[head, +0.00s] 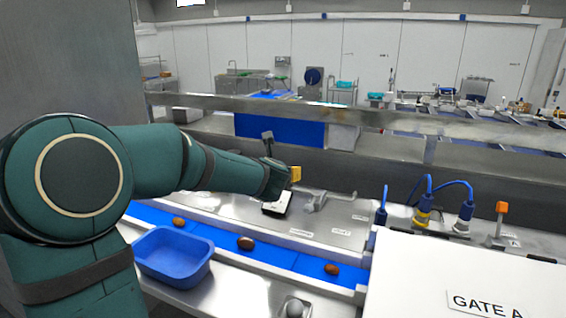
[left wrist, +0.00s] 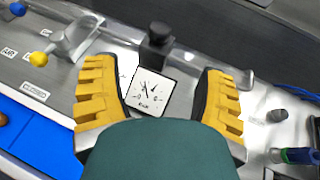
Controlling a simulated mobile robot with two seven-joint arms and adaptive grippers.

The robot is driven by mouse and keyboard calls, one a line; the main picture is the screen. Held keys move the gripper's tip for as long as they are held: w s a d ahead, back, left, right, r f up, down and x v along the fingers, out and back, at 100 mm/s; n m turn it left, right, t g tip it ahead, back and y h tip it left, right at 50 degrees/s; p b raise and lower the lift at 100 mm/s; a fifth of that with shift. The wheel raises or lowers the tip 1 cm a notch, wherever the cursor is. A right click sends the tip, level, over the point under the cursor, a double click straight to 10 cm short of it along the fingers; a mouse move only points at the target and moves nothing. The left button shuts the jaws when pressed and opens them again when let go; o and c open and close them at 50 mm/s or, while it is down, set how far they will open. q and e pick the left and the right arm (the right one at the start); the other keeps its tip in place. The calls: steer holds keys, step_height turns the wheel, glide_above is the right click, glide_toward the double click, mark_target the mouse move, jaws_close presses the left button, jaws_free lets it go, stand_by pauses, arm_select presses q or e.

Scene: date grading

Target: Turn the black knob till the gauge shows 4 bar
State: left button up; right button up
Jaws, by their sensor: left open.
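In the left wrist view the black knob (left wrist: 156,44) stands upright just beyond a square white gauge (left wrist: 141,104) with a dark needle and "bar" on its face. The needle points up and slightly left; the numbers are too small to read. My left gripper (left wrist: 161,78) is open, its two yellow-padded fingers apart on either side of the gauge, with the knob between and just beyond their tips. Nothing is held. My right gripper is out of view.
A blue belt (head: 214,232) carrying several brown dates runs in front of the panel. A blue tub (head: 172,257) stands at front left. Blue cable plugs (head: 464,214) and an orange-tipped lever (head: 499,224) stand at right, behind a white GATE A box (head: 420,275).

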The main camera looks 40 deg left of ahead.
arm_select(q)
steer(key=x, duration=0.7)
steer(key=p+x, duration=0.1)
steer(key=x, duration=0.6)
steer(key=shift+w+r, duration=0.1)
steer(key=shift+r, duration=0.15)
steer(key=c, duration=1.2)
